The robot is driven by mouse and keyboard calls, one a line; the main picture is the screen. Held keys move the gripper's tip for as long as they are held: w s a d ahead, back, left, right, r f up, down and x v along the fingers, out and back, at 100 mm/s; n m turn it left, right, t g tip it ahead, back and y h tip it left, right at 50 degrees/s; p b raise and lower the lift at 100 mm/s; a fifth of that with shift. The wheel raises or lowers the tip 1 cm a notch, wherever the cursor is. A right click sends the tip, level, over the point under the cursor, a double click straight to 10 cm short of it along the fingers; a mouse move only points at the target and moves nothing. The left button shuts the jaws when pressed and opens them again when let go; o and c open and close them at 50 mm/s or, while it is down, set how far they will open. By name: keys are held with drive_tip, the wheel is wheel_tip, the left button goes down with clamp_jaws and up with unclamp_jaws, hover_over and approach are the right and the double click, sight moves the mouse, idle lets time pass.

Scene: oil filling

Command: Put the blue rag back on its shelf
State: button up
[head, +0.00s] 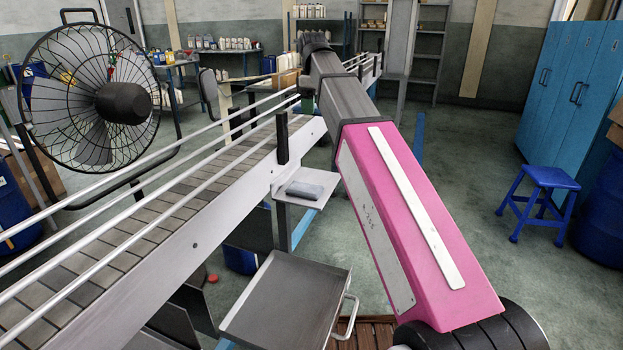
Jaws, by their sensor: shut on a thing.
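A small flat grey-blue pad (305,190), which looks like the folded blue rag, lies on a small light-grey shelf (318,203) at the side of the conveyor. I cannot be sure that it is the rag. No other blue cloth shows. My arm, with a pink link, reaches from the lower right up and away past the right of the shelf. Its far end is at the top middle, beyond the conveyor's edge. My gripper is not visible, and what it holds cannot be seen.
The conveyor (229,189) with metal rails runs along the left. A grey tray cart (290,300) stands below the shelf. A caged fan (90,95) is at the left. A blue stool (545,180) and blue lockers (570,85) are at the right, with open floor before them.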

sight(313, 181)
wheel_tip(313, 181, down, 24)
drive_tip(key=shift+f, duration=0.25)
idle(0.5)
drive_tip(key=shift+f, duration=0.15)
drive_tip(key=o, duration=0.6)
wheel_tip(313, 181, up, 12)
drive_tip(key=shift+r, duration=0.15)
idle(0.5)
